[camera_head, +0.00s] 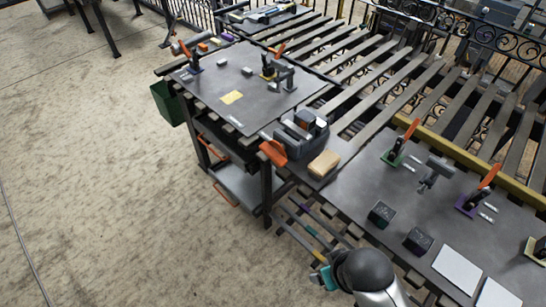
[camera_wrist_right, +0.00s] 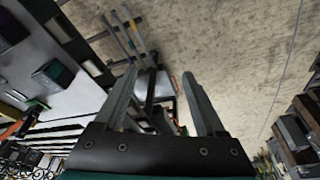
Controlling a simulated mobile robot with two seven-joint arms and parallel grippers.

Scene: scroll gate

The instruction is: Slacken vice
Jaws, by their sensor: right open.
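The dark grey vice (camera_head: 300,132) is mounted at the table corner, in the middle of the head view. An orange part (camera_head: 273,151) sits at its left front side. I cannot tell how far its jaws are apart or whether they hold anything. My right arm comes in at the bottom of the head view, below and apart from the vice. My right gripper (camera_wrist_right: 158,72) shows in the right wrist view with its two fingers spread and nothing between them. I cannot make out the vice in that view. My left gripper is not in view.
A tan block (camera_head: 323,163) lies just right of the vice. The right tabletop holds dark cubes (camera_head: 382,213), white plates (camera_head: 457,270) and orange-handled clamps (camera_head: 400,142). A green bin (camera_head: 167,103) hangs at the far table's left. The floor (camera_head: 90,180) at left is clear.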

